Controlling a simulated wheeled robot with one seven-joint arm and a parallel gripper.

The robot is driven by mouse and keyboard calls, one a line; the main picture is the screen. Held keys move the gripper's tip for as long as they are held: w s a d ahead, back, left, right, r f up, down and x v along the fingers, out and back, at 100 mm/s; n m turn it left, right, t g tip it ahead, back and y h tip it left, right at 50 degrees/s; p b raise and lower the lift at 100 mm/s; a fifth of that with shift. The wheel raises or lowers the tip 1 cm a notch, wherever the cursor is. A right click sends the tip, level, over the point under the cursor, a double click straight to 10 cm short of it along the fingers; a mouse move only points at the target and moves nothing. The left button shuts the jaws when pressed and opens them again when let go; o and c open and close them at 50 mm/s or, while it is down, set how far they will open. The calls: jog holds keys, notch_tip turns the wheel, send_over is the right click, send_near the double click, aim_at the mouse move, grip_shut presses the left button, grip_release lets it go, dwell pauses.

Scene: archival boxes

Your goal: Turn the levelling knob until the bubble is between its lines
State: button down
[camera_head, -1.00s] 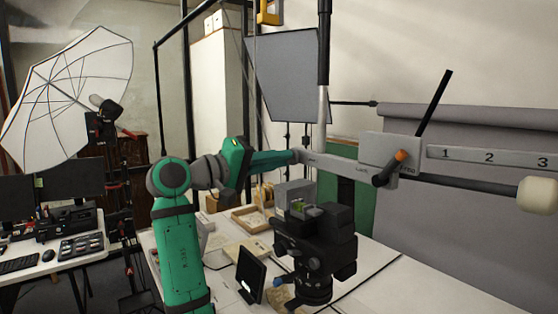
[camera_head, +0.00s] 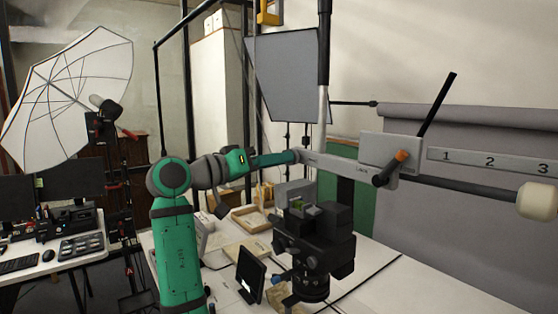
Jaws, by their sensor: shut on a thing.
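A black camera unit (camera_head: 318,245) hangs over the table near the middle. A small block with a green top (camera_head: 311,209) sits on it; it may be the level vial, but bubble and lines are too small to read. A small blue knob (camera_head: 279,277) shows at the unit's lower left, apart from any finger that I can see; I cannot tell if it is the levelling knob. My green arm rises at the left and bends right towards the copy stand.
The grey stand column (camera_head: 323,110) and its numbered crossbar (camera_head: 465,157) span the right. A black tablet (camera_head: 250,276) stands on the white table (camera_head: 385,285). A wooden tray (camera_head: 235,222) lies behind.

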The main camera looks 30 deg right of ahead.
dwell(0.3)
jog(key=c, duration=1.8)
grip_release()
jog(key=shift+c, duration=0.2)
jog(key=shift+a, duration=0.1)
jog(key=s+a, duration=0.1)
jog(key=a, duration=0.9)
jog(key=shift+s+a, duration=0.25)
jog(key=shift+a, duration=0.05)
jog(key=shift+f, duration=0.1)
